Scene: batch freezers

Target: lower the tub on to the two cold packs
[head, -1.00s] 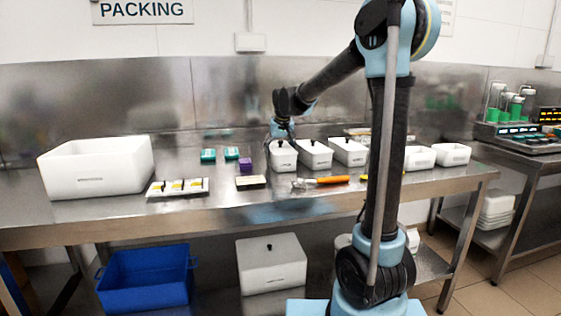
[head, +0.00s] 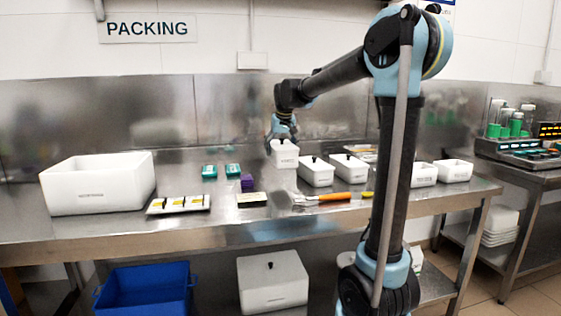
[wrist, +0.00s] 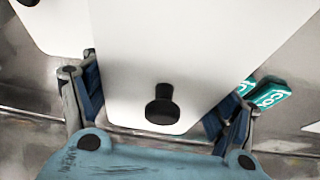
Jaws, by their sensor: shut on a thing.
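A white tub (head: 285,159) with a black knob on its lid is gripped by my gripper (head: 283,140) and hangs above the bench. In the wrist view, the tub's white lid (wrist: 175,45) lies between the two fingers of my gripper (wrist: 165,78), with its black knob in front. Two teal packs (head: 209,171) (head: 232,169) lie side by side on the bench, left of the tub. They may be the cold packs; I cannot tell for sure. A large white box (head: 98,195) stands open at the far left; its inside floor is hidden.
A purple block (head: 247,183) and a dark-topped block (head: 251,200) lie below the held tub's left. A white tray (head: 178,212) holds several yellow-labelled items. Two lidded tubs (head: 316,178) (head: 349,172) and an orange-handled tool (head: 335,197) are to the right.

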